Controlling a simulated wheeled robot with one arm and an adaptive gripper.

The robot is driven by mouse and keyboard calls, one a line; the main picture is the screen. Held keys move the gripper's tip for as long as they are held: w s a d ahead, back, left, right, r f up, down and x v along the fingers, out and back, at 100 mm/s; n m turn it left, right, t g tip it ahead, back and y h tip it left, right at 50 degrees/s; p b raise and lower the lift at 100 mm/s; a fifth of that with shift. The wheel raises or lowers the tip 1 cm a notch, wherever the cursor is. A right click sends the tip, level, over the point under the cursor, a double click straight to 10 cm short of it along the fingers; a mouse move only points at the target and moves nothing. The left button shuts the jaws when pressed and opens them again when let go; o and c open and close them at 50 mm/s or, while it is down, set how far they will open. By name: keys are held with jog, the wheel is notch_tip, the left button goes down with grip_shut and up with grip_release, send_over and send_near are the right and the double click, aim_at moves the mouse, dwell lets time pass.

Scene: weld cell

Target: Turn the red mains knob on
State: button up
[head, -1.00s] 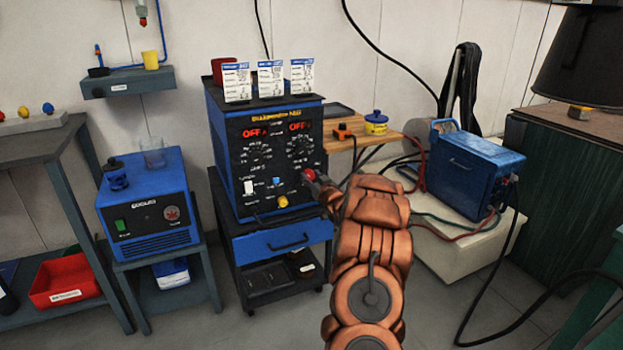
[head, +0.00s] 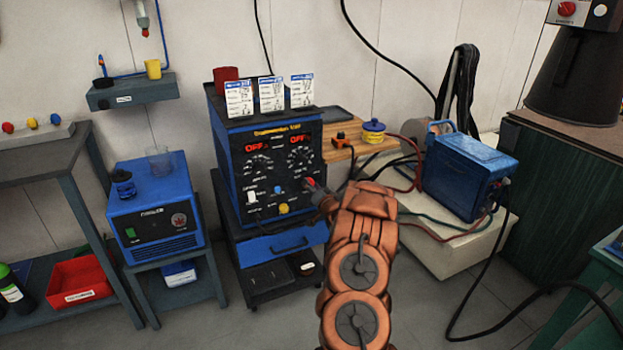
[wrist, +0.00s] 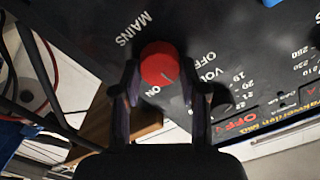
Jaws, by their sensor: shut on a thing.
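The red mains knob (wrist: 160,64) is on the black front panel of the blue welding machine (head: 230,165). In the wrist view it sits between the fingertips of my gripper (wrist: 160,82), which is shut on it. The words MAINS, ON and OFF are printed around the knob, and a thin line marks its face near ON. In the head view my gripper (head: 318,192) reaches the panel's lower right and partly hides the knob. Both displays on the panel read OFF in red (head: 258,147).
A yellow knob (head: 283,208), a blue knob (head: 278,188) and a white switch (head: 252,197) sit left of my gripper on the same panel. A wooden shelf (head: 345,152) and a blue box with cables (head: 465,175) stand to the right. A blue cooler unit (head: 150,215) stands left.

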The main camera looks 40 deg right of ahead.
jog(key=m+p, duration=0.4)
jog(key=m, duration=0.6)
jog(key=shift+d+f, duration=0.1)
jog(key=shift+m, duration=0.4)
jog(key=o, duration=1.1)
jog(key=shift+v, duration=6)
